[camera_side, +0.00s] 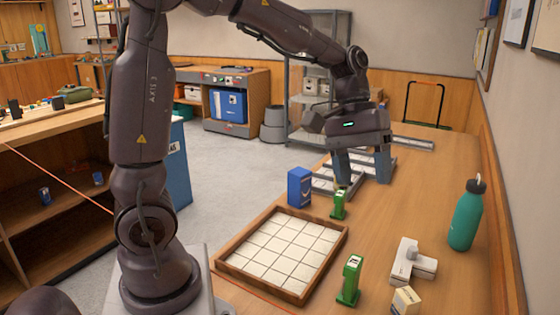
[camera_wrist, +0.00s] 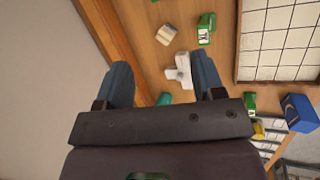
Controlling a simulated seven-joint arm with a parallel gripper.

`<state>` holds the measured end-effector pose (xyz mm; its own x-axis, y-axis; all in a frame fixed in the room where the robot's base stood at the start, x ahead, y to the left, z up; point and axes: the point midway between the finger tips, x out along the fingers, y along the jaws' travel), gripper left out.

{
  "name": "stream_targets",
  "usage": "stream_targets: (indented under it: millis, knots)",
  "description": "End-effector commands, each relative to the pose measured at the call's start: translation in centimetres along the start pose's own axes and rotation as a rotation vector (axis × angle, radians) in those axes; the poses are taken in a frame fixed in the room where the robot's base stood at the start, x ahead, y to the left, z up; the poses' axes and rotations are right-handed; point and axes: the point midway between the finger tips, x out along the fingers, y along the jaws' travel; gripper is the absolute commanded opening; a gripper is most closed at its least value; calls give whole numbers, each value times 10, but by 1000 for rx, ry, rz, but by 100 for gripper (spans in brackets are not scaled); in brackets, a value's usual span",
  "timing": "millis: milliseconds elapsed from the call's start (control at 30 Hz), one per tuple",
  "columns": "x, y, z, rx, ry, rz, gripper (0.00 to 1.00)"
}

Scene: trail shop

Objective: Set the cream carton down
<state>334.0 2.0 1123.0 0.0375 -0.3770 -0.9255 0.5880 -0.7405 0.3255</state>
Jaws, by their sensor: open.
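The cream carton (camera_side: 405,302) is a small box with a darker side, on the wooden table at the near edge of the side view. It shows at the top middle of the wrist view (camera_wrist: 166,34), apart from my fingers. My gripper (camera_side: 363,181) is open and empty, well behind the carton, over the far part of the table. Its two fingers point down in the side view and stand wide apart in the wrist view (camera_wrist: 164,76).
A wooden tray with a white grid (camera_side: 228,267) lies left of the carton. Green pieces (camera_side: 350,280) (camera_side: 339,204), a blue box (camera_side: 299,187), a white T-shaped block (camera_side: 412,262) and a teal bottle (camera_side: 466,215) stand around. Metal racks (camera_side: 411,143) lie behind.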

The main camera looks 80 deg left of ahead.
Motion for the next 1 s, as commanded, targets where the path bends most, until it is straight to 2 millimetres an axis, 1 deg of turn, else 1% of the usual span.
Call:
stream_targets:
  millis: [33, 200, 300, 400, 500, 600, 1000]
  knots:
    - [-10, -3, 20, 81, 63, -19, 62]
    - [-29, -26, 70, 344, 264, -100, 62]
    - [-34, -41, 92, 484, 372, -144, 62]
    - [-35, -54, 106, 594, 459, -181, 62]
    - [-35, -63, 115, 668, 518, -207, 62]
    - [-34, -68, 118, 706, 550, -221, 62]
    - [-34, -69, 119, 714, 555, -225, 62]
